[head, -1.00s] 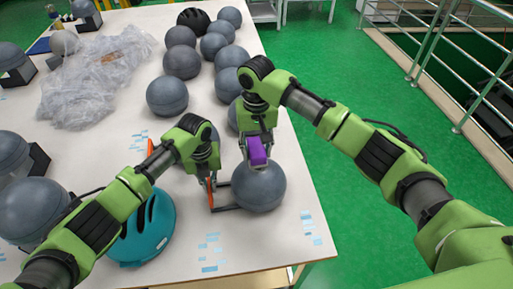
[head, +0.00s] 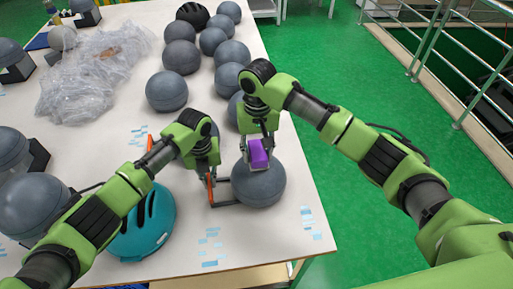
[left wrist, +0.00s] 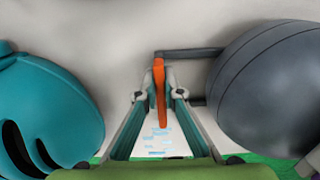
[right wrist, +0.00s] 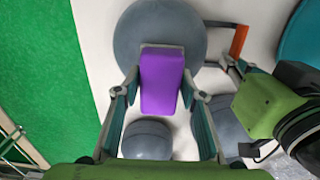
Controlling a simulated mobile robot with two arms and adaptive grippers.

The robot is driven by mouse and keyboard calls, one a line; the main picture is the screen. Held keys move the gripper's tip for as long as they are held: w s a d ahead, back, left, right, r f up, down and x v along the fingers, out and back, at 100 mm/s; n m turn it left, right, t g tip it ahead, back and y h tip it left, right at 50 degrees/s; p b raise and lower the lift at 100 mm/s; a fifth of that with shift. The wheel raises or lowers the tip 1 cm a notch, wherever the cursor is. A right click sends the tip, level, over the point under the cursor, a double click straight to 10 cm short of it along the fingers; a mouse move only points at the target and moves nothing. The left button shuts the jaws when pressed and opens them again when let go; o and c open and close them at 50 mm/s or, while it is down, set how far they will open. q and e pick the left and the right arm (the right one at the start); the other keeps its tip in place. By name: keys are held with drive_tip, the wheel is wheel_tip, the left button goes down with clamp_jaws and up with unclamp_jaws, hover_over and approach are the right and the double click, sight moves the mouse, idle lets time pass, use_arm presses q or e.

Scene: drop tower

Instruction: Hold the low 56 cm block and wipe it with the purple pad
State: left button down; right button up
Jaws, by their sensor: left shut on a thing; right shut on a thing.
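The low block is a dark grey dome (head: 260,188) near the table's right front edge. It also shows at the right of the left wrist view (left wrist: 275,90). A dark bracket joins it to an upright orange handle (left wrist: 158,90). My left gripper (head: 210,186) is shut on that handle, left of the block. My right gripper (head: 259,150) is shut on the purple pad (head: 258,153), over the block's upper back side. In the right wrist view the pad (right wrist: 161,80) overlaps the block (right wrist: 160,30); I cannot tell whether they touch.
A teal helmet (head: 145,228) lies on the table (head: 270,248) left of the block. Several grey balls or domes (head: 166,90) stand behind it, with crumpled clear plastic (head: 90,80) at the back left. Green floor (head: 370,220) lies beyond the right edge.

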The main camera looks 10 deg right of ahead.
drive_tip(key=shift+s+d+f, duration=0.1)
drive_tip(key=shift+s+f, duration=0.05)
drive_tip(key=shift+s, duration=1.15)
drive_tip(key=shift+s, duration=1.05)
use_arm(q)
drive_tip(key=shift+r, duration=0.1)
use_arm(e)
drive_tip(key=shift+w, duration=3.3)
drive_tip(key=shift+r, duration=3.6)
use_arm(q)
drive_tip(key=c, duration=2.1)
unclamp_jaws()
